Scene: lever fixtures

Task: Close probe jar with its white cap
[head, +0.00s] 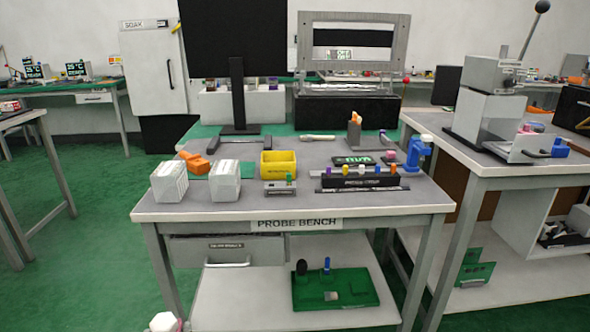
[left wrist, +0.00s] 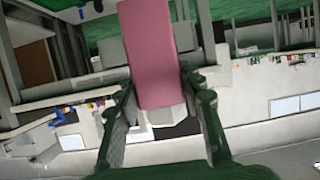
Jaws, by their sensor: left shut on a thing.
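My left gripper (left wrist: 160,98) is shut on a long pink piece (left wrist: 148,50) that stands out between its two dark fingers in the left wrist view. A pale grey part shows behind the pink piece. In the head view, a white, many-sided top (head: 163,321) with a little pink beside it pokes in at the bottom edge, in front of the bench; I cannot tell what it is. A small pink item (head: 390,154) stands at the back right of the bench, too small to tell whether it is a jar. My right gripper is not in view.
The probe bench (head: 330,211) holds two white boxes (head: 225,184), a yellow bin (head: 278,163), a black rack (head: 360,182) with coloured tops and a blue fixture (head: 416,153). A dark monitor (head: 237,95) stands behind. The bench's front strip is clear.

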